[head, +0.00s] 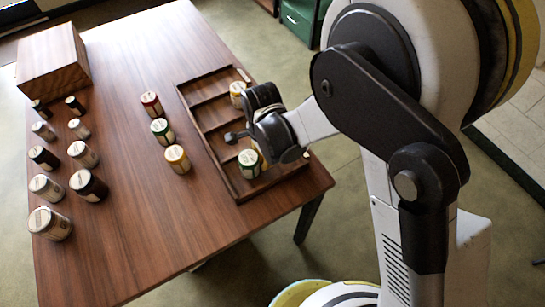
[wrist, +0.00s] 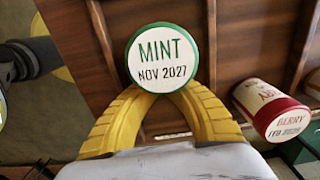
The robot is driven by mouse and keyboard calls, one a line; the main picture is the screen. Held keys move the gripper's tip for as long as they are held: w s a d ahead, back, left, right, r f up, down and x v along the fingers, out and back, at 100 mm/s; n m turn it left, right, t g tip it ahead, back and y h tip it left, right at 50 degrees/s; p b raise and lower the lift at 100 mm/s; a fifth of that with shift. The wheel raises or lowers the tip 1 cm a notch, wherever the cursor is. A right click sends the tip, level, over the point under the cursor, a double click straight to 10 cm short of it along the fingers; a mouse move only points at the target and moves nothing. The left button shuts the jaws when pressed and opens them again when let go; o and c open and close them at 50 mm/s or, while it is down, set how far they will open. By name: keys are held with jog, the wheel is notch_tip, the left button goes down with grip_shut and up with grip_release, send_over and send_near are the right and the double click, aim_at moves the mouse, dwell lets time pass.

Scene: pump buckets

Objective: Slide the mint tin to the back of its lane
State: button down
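The mint tin (wrist: 162,58) has a white lid lettered MINT NOV 2027 and a green rim. In the head view a tin with a green label (head: 249,164), apparently the same one, stands upright in the lane nearest the bottom of the tray (head: 183,93). My gripper (wrist: 166,93) has its yellow fingers drawn together in an arch, their ends against or just beside the tin's near edge. The fingers do not straddle the tin. The tips are partly covered by the lid, so contact is unclear. In the head view my wrist hides most of the fingers.
A red berry tin (wrist: 276,111) lies to the right in the wrist view, beyond dividers. Red (head: 151,104), green (head: 161,131) and yellow (head: 178,158) tins stand left of the tray. Several jars and a wooden box (head: 52,62) occupy the table's left side.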

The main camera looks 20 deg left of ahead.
jog(key=w+d, duration=0.2)
jog(key=shift+w+d+b, duration=0.15)
jog(key=shift+w+b, duration=0.2)
jog(key=shift+w, duration=0.05)
notch_tip(320, 180, up, 10)
jog(key=p, duration=0.4)
jog(key=shift+w+d, duration=0.15)
